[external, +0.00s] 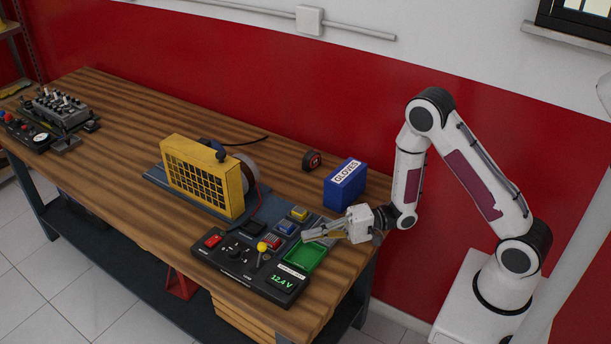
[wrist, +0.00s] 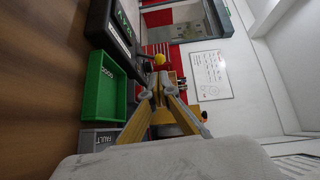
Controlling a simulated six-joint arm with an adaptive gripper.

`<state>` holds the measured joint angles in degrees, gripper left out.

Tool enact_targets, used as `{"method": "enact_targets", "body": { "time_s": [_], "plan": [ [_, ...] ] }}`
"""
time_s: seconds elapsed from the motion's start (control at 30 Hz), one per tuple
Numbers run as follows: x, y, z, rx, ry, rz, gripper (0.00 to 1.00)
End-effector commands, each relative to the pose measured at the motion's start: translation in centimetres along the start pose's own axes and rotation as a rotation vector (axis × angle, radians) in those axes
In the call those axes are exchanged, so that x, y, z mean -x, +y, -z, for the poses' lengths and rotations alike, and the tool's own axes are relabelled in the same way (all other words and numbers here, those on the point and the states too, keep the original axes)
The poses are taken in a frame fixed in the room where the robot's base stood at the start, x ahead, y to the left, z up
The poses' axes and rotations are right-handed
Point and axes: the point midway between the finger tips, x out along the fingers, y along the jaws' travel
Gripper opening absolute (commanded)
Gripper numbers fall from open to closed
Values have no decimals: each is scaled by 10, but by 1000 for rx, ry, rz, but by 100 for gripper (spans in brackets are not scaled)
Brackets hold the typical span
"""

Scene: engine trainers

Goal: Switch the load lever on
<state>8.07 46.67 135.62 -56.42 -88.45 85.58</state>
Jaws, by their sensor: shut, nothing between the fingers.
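The load lever (external: 262,247) has a yellow knob and stands on the black control panel (external: 236,270) at the front edge of the bench. In the wrist view its yellow knob (wrist: 159,59) shows just beyond my fingertips. My gripper (external: 306,235) is shut and empty, to the right of the lever and above the trays. In the wrist view the fingertips of my gripper (wrist: 149,92) meet at the middle. I cannot tell exactly which way the lever is tilted. The panel's display (external: 283,281) reads 12.4 V.
A green tray (external: 305,257) lies below my gripper; it also shows in the wrist view (wrist: 97,85) beside a grey FAULT tray (wrist: 98,139). A yellow-guarded engine (external: 203,176) stands behind the panel. A blue GLOVES box (external: 344,184) stands at the back right.

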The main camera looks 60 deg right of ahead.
Motion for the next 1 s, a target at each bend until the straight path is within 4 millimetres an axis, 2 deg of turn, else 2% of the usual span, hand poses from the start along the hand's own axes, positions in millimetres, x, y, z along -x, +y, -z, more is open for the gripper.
{"method": "enact_targets", "body": {
  "time_s": [0.6, 0.8, 1.0],
  "plan": [
    [-72, 0, -1, 1, -2, 1, 0],
    [-87, 0, 0, 0, -1, 0, 0],
    [-92, 0, 0, -1, 1, 0, 0]
  ]
}}
